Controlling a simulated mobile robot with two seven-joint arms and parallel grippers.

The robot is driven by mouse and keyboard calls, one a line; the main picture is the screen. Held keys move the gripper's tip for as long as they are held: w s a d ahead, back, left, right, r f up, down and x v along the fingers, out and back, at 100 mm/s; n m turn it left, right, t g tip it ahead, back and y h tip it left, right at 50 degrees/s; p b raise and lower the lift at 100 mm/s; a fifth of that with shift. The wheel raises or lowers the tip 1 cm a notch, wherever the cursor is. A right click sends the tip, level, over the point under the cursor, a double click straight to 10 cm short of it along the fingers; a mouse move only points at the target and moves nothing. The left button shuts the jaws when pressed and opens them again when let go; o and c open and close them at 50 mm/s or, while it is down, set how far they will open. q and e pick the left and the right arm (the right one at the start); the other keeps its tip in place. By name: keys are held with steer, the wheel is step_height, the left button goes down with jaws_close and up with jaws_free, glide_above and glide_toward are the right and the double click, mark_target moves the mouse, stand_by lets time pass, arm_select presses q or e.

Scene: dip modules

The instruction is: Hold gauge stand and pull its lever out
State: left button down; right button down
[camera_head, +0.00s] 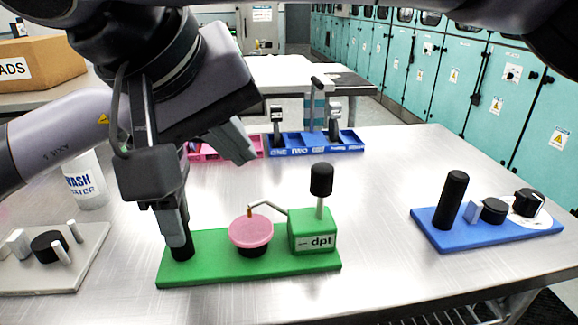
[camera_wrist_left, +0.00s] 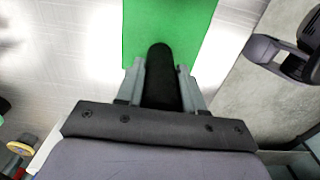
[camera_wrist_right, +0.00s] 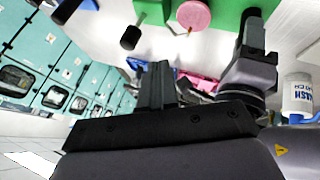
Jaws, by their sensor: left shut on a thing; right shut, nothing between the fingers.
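The gauge stand is a green board (camera_head: 212,270) with a black upright post (camera_head: 181,252) at its left, a pink disc (camera_head: 251,231) in the middle and a green box (camera_head: 313,229) marked "dpt" at its right. A lever with a black knob (camera_head: 321,179) stands upright on the box. My left gripper (camera_head: 177,230) is shut on the black post, which shows between its fingers in the left wrist view (camera_wrist_left: 161,80). My right gripper (camera_wrist_right: 155,85) is shut and empty in the right wrist view, apart from the knob (camera_wrist_right: 131,38). Its fingers are outside the head view.
A blue board (camera_head: 484,234) with a black post stands at the right, and a grey board (camera_head: 40,275) at the left. A white cup (camera_head: 86,182) stands behind the grey board. Blue trays (camera_head: 300,150) and pink trays (camera_head: 205,152) lie at the back. Table between the green and blue boards is clear.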

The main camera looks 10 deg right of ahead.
glide_toward(321, 194)
steer(key=w+a+f, duration=0.4)
steer(key=shift+w+d+f, duration=0.1)
steer(key=shift+w+d, duration=0.05)
steer(key=shift+d, duration=0.9)
steer(key=shift+w+d, duration=0.15)
steer(key=shift+d, duration=0.95)
steer(key=shift+d+y, duration=0.2)
steer(key=shift+y, duration=0.4)
